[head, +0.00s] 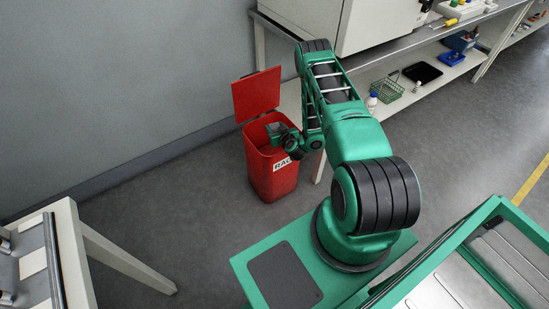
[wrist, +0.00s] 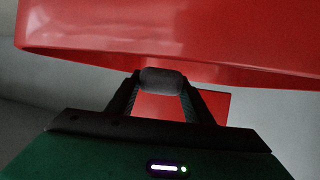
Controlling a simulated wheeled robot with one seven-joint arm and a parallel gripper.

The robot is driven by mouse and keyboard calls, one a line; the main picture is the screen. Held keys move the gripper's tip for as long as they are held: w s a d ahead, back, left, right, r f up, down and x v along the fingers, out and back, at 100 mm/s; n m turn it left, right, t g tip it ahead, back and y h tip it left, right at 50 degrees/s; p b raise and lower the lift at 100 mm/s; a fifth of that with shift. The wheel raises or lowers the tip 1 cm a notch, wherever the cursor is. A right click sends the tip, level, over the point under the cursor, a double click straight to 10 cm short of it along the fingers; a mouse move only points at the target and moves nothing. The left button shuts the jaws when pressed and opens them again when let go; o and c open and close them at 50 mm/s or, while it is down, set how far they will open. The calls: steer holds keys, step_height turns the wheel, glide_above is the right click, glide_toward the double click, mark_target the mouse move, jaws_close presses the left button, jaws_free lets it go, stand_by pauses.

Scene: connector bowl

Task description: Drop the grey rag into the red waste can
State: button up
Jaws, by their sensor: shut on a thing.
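The red waste can (head: 270,182) stands on the floor against the wall, its red lid (head: 256,95) raised at the back. A white label with black letters is on its front. My gripper (head: 274,130) is at the can's open top in the head view. In the wrist view my gripper (wrist: 162,82) is shut on the grey rag (wrist: 162,79), a small grey bundle between the fingertips. The can's red wall (wrist: 190,45) fills the upper wrist view, close to the rag. I cannot tell whether they touch. The rag is not clear in the head view.
A bench (head: 375,52) with a shelf stands right of the can. The shelf holds a green wire basket (head: 387,90), a black tray (head: 422,72) and a blue bin (head: 451,57). A white table (head: 70,235) is at lower left. Grey floor between is clear.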

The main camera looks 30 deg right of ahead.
steer(key=o, duration=1.1)
